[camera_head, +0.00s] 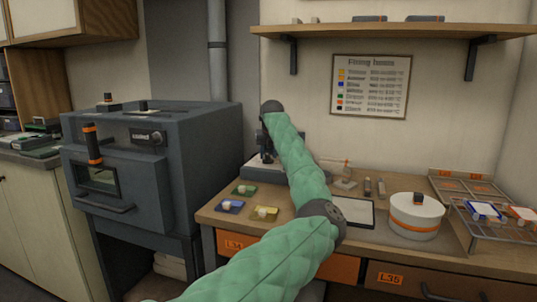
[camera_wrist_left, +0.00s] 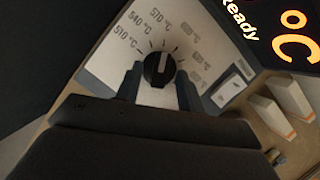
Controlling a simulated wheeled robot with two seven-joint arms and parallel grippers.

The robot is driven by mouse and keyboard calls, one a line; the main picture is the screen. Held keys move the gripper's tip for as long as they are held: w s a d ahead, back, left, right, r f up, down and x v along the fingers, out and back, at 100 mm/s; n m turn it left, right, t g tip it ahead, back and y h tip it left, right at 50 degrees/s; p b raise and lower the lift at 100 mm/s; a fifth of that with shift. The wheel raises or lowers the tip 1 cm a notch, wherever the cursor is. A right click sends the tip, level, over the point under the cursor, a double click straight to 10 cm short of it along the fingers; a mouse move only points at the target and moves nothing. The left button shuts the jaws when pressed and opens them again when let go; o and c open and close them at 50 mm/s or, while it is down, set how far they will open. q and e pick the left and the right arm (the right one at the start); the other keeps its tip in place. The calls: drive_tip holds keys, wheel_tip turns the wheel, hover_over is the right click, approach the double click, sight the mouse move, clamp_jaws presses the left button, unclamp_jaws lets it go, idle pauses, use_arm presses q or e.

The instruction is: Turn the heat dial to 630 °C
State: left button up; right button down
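The heat dial (camera_wrist_left: 160,69) is a round black knob with a white pointer line, on a light panel with temperature marks around it. The readable marks are 510, 540 and 570 °C at the upper left; those on the right are blurred. The pointer points roughly up in the left wrist view, just right of the 570 mark. My left gripper (camera_wrist_left: 158,82) has one dark finger on each side of the knob, very close; I cannot tell whether they press on it. In the head view my left gripper (camera_head: 267,150) is at the device (camera_head: 262,168) on the bench, largely hidden. My right gripper is not in view.
The bench holds coloured paint pieces (camera_head: 265,213), a white round pot (camera_head: 416,216) and a wire rack (camera_head: 480,225). A dark kiln (camera_head: 190,140) stands left.

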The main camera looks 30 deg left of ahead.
use_arm(q)
drive_tip(key=shift+w+f, duration=0.1)
drive_tip(key=shift+f, duration=0.1)
clamp_jaws()
drive_tip(key=shift+a+m, duration=0.1)
drive_tip(key=shift+m, duration=0.2)
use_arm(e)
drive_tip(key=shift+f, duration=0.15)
use_arm(q)
drive_tip(key=m+b, duration=0.1)
drive_tip(key=m, duration=0.1)
drive_tip(key=m+t+h, duration=0.1)
drive_tip(key=shift+s+a+m+b, duration=0.15)
drive_tip(key=shift+s+m+b, duration=0.05)
drive_tip(key=shift+m+b, duration=0.2)
drive_tip(key=m, duration=0.1)
drive_tip(key=m+h+b, duration=0.1)
drive_tip(key=m, duration=0.1)
drive_tip(key=m+h, duration=0.1)
drive_tip(key=shift+a, duration=0.25)
drive_tip(key=m+h+b, duration=0.1)
drive_tip(key=m, duration=0.2)
drive_tip(key=shift+a+r+m, duration=0.1)
drive_tip(key=shift+m, duration=0.2)
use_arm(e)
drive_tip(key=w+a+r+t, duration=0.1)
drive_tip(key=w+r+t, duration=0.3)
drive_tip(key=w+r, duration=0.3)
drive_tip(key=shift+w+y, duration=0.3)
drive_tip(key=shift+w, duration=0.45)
